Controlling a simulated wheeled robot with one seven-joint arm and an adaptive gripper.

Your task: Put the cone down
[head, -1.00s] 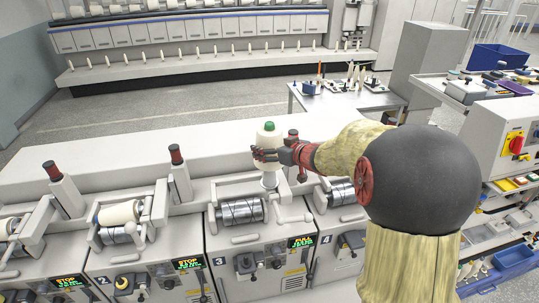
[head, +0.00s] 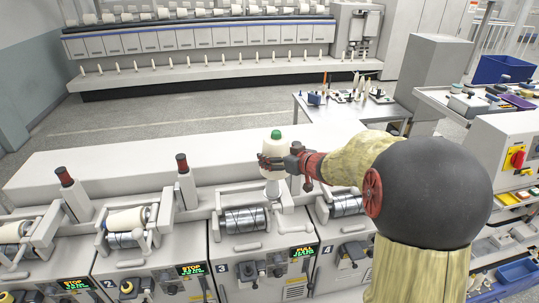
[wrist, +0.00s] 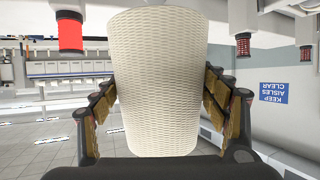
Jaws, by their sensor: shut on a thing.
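In the wrist view the woven side of the cone (wrist: 160,75) fills the middle, with a padded finger of my gripper (wrist: 163,105) on each side. My arm hides part of the units to the right. I cannot tell from the head view whether the cone's lower end touches anything.
The long pale top (head: 130,160) of the machine behind the units is clear. Red-topped posts (head: 183,170) stand at the left units. A side table (head: 365,108) with several small items stands behind, right of centre. A blue bin (head: 502,70) sits far right.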

